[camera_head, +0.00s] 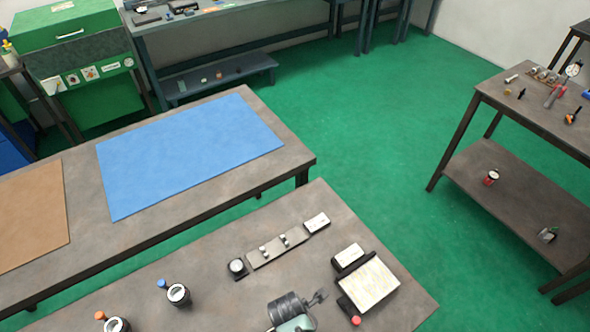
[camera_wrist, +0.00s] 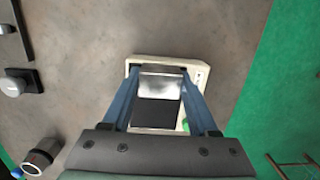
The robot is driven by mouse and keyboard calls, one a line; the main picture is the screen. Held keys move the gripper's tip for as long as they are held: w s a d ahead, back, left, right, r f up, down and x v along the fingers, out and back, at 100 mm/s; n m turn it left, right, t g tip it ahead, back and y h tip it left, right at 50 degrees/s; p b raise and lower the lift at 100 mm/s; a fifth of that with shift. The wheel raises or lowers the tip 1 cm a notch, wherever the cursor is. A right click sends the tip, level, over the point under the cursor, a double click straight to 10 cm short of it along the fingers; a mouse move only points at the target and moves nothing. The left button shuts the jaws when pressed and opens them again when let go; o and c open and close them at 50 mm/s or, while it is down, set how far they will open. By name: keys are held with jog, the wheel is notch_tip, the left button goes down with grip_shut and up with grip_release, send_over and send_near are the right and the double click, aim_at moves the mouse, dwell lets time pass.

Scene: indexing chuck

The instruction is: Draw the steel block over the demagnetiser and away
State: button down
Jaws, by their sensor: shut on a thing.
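In the wrist view my gripper (camera_wrist: 160,74) has its two blue fingers closed on the steel block (camera_wrist: 160,87), a shiny silvery piece between the fingertips. Behind and below it is the demagnetiser (camera_wrist: 139,61), a cream housing whose rim shows beyond the fingertips and to the right. A dark flat area shows just below the block in the picture, and a green spot lies by the right finger. The block overlaps the demagnetiser in this view; I cannot tell whether they touch. The fingers hide part of the housing. I cannot make out block or demagnetiser surely in the head view.
The near bench carries a long metal bar (camera_head: 264,256), a round dial (camera_head: 237,267), a cream panel (camera_head: 369,286) and a gauge (camera_head: 178,293). Bare bench top surrounds the demagnetiser; the bench edge lies to its right in the wrist view, with green floor (camera_wrist: 262,85) beyond.

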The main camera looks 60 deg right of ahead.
notch_tip(320, 180, up, 10)
jog(key=p, duration=0.8)
jog(key=shift+f+p, duration=0.2)
jog(key=shift+p, duration=0.2)
jog(key=shift+r+b, duration=0.3)
jog(key=shift+r, duration=0.9)
